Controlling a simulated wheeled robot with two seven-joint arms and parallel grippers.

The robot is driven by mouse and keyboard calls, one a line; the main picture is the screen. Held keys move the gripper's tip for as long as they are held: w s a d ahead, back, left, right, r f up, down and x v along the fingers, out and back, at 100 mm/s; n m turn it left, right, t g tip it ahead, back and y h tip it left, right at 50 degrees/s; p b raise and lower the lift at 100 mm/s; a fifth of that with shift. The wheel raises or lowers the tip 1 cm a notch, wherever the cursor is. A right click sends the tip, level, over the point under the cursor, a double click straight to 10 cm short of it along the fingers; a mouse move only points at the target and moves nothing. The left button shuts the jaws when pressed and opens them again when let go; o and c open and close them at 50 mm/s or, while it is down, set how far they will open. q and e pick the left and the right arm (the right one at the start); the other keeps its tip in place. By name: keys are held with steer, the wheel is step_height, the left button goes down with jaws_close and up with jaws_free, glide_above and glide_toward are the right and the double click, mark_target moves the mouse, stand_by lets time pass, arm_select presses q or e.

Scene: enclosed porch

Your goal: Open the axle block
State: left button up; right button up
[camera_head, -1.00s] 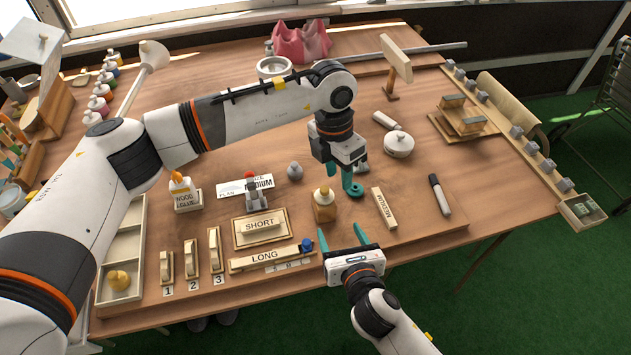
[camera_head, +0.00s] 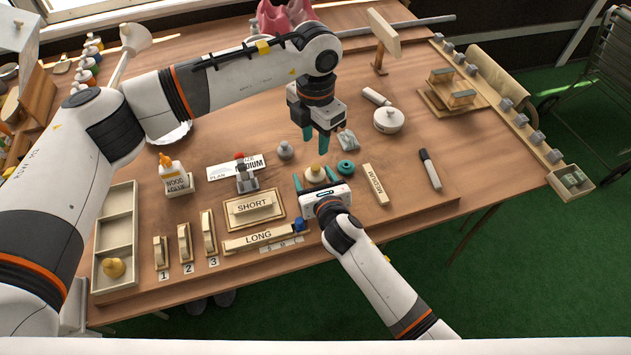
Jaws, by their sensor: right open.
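A small wooden block with a cream knob (camera_head: 317,173) on top, which I take for the axle block, stands near the front middle of the table. My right gripper (camera_head: 315,181) is open and low at it, with teal fingers reaching to either side. The gripper body hides the block's lower front, and I cannot tell whether the fingers touch it. My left gripper (camera_head: 315,139) is above and behind the block, its teal fingers apart with nothing seen between them.
The LONG block (camera_head: 258,238) and SHORT block (camera_head: 251,206) are left of my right gripper. A MEDIUM block (camera_head: 375,184) and a marker (camera_head: 429,169) lie to the right. A grey knobbed piece (camera_head: 285,150) and a white round pot (camera_head: 388,120) stand farther back.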

steer(key=shift+w+a+f, duration=0.1)
steer(key=shift+w, duration=0.15)
